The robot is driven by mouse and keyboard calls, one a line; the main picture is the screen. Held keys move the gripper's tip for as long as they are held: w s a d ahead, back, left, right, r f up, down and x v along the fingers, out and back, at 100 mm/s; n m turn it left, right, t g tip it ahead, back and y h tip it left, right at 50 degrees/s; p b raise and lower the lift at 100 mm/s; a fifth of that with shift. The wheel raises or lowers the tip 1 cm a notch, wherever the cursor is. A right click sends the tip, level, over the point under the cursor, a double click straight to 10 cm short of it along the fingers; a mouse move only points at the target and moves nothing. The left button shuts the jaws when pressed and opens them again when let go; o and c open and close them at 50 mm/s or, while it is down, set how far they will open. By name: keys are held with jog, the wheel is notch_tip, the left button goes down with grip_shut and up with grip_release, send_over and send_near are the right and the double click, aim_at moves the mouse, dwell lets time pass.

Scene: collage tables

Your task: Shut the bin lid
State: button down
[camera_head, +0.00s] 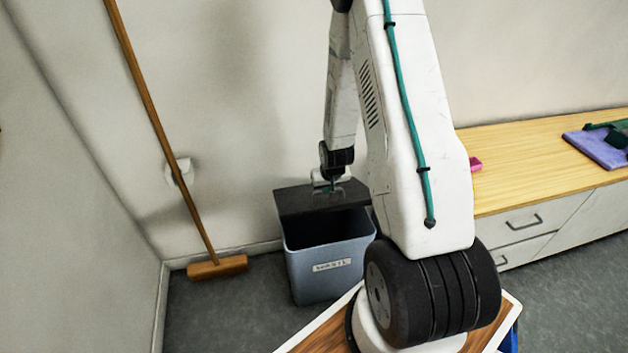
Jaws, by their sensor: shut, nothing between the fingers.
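The blue-grey waste bin (313,276) stands on the floor against the back wall, with a white label on its front. Its dark lid (295,200) is open, raised at the back of the bin, and the dark inside shows below it. My gripper (335,192) is shut and empty. It hangs pointing down, in front of the lid in the picture and above the bin's opening. I cannot tell whether it touches the lid. My arm hides part of the bin's right side.
A wooden-topped cabinet (520,170) with drawers stands at the right, carrying a purple folder-like item (597,150) and a small pink object (475,164).

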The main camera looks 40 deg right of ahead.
jog(key=s+a+f, duration=0.1)
jog(key=s+f, duration=0.2)
jog(key=f, duration=0.3)
jog(key=s+a+f, duration=0.2)
jog(key=s+f, duration=0.1)
jog(key=f, duration=0.3)
jog(key=shift+f, duration=0.35)
